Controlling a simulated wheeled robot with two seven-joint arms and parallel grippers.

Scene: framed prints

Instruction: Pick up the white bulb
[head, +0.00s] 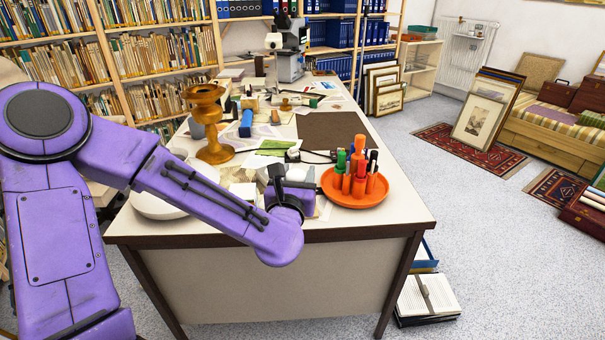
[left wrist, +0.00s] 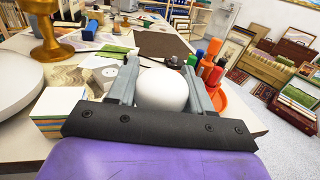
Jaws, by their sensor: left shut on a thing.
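The white bulb (left wrist: 162,90) is round and smooth and sits between the two grey fingers of my left gripper (left wrist: 159,68) in the left wrist view. The fingers are shut on it, one at each side. In the head view my left gripper (head: 283,178) is over the near edge of the desk, left of the orange tray, and the bulb is hidden behind it. Whether the bulb still touches the desk cannot be told. My right gripper is not in view.
An orange tray (head: 327,195) with several markers stands close right of my left gripper. A wooden candlestick (head: 213,150) stands behind left. A white round object (left wrist: 18,85) and a stack of paper notes (left wrist: 58,118) are to the left. Papers cover the desk (head: 408,203).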

